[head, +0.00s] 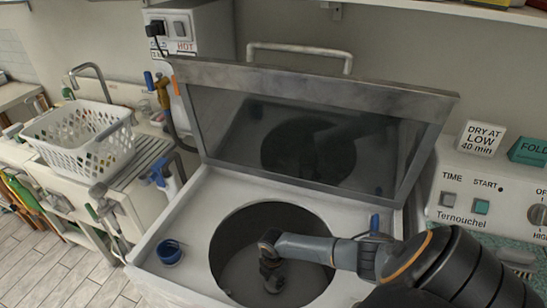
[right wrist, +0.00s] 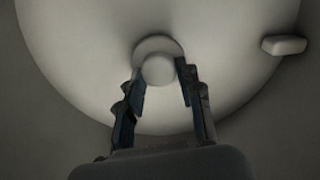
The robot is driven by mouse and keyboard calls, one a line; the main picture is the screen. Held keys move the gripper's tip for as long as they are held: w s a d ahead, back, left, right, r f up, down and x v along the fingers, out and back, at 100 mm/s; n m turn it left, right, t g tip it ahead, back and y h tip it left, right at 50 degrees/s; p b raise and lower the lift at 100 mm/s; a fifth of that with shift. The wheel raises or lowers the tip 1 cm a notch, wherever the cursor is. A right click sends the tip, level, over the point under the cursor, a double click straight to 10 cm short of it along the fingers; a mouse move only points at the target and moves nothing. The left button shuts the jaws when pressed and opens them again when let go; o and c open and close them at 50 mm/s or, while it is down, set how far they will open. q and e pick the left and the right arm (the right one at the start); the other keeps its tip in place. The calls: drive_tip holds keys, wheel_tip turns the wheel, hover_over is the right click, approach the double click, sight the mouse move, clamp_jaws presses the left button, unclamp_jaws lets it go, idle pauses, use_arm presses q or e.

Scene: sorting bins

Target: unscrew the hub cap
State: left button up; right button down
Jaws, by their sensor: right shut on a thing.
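The hub cap (right wrist: 158,70) is a pale round knob on a wider disc, at the centre of the drum floor (right wrist: 90,50) in the right wrist view. My right gripper (head: 272,284) reaches down into the open drum of the top-loading washer (head: 195,218). Its two fingers stand on either side of the hub cap and are shut on it. In the head view the hub cap is hidden by the gripper. My left gripper is in neither view.
The washer's glass lid (head: 225,115) stands open behind the drum opening. A blue round cup (head: 170,252) is on the washer top at the left. A white basket (head: 85,142) is further left. A dryer control panel (head: 465,195) is at the right, near my right arm.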

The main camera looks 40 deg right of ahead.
sight(273, 280)
drive_tip(key=shift+r+p, duration=1.7)
drive_tip(key=shift+r, duration=0.45)
drive_tip(key=shift+w, duration=0.1)
